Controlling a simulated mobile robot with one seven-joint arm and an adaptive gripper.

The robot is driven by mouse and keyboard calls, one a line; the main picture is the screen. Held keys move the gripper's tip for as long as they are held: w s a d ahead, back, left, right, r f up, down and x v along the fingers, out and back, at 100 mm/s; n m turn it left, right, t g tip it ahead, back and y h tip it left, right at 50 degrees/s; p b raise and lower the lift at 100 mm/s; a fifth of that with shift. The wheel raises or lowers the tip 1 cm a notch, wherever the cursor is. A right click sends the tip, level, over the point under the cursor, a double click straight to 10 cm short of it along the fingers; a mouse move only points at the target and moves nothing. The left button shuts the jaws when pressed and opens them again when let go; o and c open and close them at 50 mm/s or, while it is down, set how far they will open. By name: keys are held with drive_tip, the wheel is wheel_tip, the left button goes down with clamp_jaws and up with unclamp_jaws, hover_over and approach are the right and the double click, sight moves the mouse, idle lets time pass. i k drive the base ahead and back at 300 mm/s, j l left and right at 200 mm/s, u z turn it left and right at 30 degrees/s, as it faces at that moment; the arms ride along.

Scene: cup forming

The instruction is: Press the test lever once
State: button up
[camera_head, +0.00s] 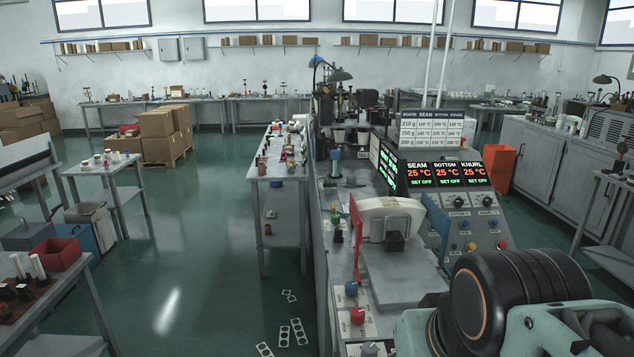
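A machine bench (322,230) stands right of the middle, running away from me. Near its front end is a pale, rounded-top unit (388,206) with a small black block on its front. A thin upright red bar (356,238) stands at the left side of this unit; it looks like a lever, but no label on it can be read. My own arm, black and pale green, fills the lower right and hides part of the bench. I cannot see my gripper's fingers.
A sloped control panel (470,222) has red readouts of 25 °C for seam, bottom and knurl, each "SET OFF", with coloured buttons. A temperature chart (430,128) stands above it. Tables and stacked boxes (165,140) are farther left. The green floor (180,250) left of the bench is open.

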sight(328, 184)
drive_tip(key=k+j, duration=0.1)
drive_tip(key=j, duration=0.35)
drive_tip(key=k+j, duration=0.1)
drive_tip(key=j, duration=1.15)
drive_tip(key=i+j, duration=0.15)
drive_tip(key=j, duration=0.2)
drive_tip(key=i+j+z, duration=0.1)
drive_tip(key=i+j, duration=0.7)
drive_tip(key=i, duration=0.4)
drive_tip(key=i+j, duration=0.1)
drive_tip(key=i, duration=0.45)
drive_tip(key=i+l, duration=0.25)
drive_tip(key=i, duration=0.2)
drive_tip(key=i+l+z, duration=0.1)
drive_tip(key=i+l, duration=0.15)
drive_tip(key=i, duration=0.15)
drive_tip(key=i+l, duration=0.25)
drive_tip(key=l, duration=0.15)
